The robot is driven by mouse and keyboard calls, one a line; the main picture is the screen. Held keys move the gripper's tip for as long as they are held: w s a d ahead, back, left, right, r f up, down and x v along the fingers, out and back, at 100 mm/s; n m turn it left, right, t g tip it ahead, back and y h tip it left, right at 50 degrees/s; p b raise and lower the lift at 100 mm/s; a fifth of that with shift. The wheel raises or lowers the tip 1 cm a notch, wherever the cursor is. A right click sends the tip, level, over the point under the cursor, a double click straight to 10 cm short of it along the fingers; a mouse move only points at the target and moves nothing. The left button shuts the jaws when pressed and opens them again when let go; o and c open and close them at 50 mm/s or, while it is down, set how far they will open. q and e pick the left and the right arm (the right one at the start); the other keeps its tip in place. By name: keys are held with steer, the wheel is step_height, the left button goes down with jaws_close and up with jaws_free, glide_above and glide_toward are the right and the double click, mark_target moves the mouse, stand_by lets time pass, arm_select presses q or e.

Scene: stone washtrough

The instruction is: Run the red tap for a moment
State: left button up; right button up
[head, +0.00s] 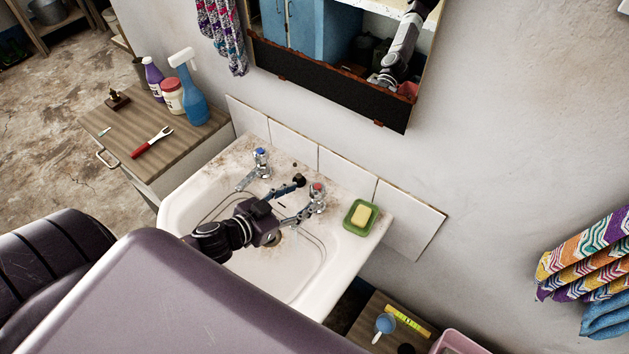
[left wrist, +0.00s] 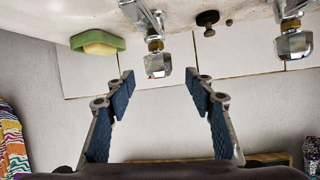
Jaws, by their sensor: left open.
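The red tap (head: 317,190) stands at the back right of the white washbasin (head: 180,205), with a red mark on its chrome handle. My left gripper (head: 303,196) is open over the basin, its fingertips close to the red tap. In the left wrist view, the tap's handle (left wrist: 157,66) shows upside down between the tips of my open left gripper (left wrist: 159,80); there is a gap on both sides, and I see no contact. The blue tap (head: 260,158) stands to the left and also shows in the left wrist view (left wrist: 293,45). My right gripper is not in view.
A green soap dish (head: 351,226) with yellow soap sits on the basin rim, right of the red tap. A mirror (head: 330,85) hangs above. A wooden cabinet (head: 105,130) at left holds bottles and a red-handled tool.

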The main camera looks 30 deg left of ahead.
mark_target(312, 191)
arm_select(q)
steer(key=shift+r+n, duration=0.2)
steer(key=shift+n, duration=0.2)
steer(key=shift+w+h, duration=0.15)
steer(key=shift+h, duration=0.15)
steer(key=shift+p+x, duration=0.75)
steer(key=shift+x, duration=2.95)
steer(key=shift+f, duration=0.1)
steer(key=c, duration=1.2)
